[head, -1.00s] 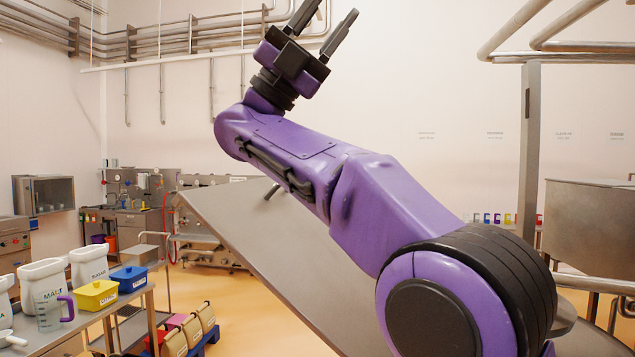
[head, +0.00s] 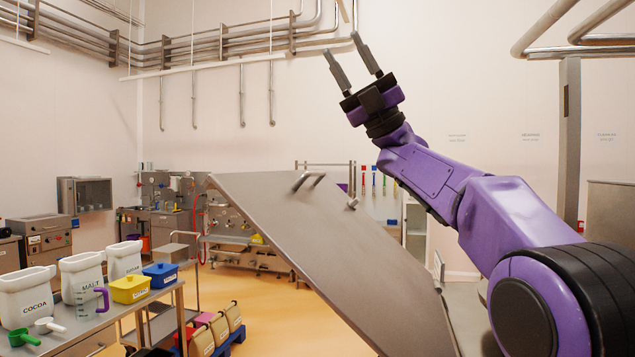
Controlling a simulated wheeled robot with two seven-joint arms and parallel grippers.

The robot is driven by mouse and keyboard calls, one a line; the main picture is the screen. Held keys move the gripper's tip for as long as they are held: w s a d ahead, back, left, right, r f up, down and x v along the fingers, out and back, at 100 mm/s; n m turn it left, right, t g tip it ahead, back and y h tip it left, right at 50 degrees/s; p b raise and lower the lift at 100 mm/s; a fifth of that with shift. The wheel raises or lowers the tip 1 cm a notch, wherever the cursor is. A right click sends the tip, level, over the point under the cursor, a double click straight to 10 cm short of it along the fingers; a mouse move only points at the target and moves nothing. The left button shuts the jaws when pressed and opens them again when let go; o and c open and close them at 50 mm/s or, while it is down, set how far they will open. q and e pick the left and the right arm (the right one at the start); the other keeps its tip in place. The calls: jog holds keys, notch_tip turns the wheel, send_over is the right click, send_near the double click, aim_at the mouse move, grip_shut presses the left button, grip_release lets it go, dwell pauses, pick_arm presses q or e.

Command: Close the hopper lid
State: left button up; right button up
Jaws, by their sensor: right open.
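The hopper lid (head: 335,258) is a large flat grey metal panel. It stands open, tilted, in the middle of the head view. A bar handle (head: 308,181) sits near its upper edge. My right gripper (head: 353,62) is raised above and to the right of that edge, apart from the lid. Its two fingers point up and are spread, with nothing between them. My right arm comes in from the lower right, beside the lid. The hopper's opening cannot be made out. My left gripper is not in view.
At left a table (head: 105,318) holds white sacks labelled cocoa and malt, a jug (head: 92,300), scoops, a yellow tub (head: 129,289) and a blue tub (head: 161,275). A metal post (head: 569,145) rises at right. Pipes run along the walls.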

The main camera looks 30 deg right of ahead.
jog(key=w+d+f+m+t+h+b, duration=0.1)
jog(key=w+d+f+m+t+h, duration=0.3)
jog(key=w+f+m+t+h, duration=0.75)
jog(key=m+g+h, duration=0.2)
jog(key=m+h, duration=0.4)
jog(key=h, duration=0.5)
send_near(320, 174)
jog(key=p+x, duration=0.5)
jog(key=x, duration=0.5)
jog(key=shift+r, duration=0.2)
jog(key=shift+w+t, duration=0.25)
jog(key=shift+w, duration=0.15)
jog(key=shift+f, duration=0.1)
jog(key=shift+s+a, duration=0.1)
grip_shut()
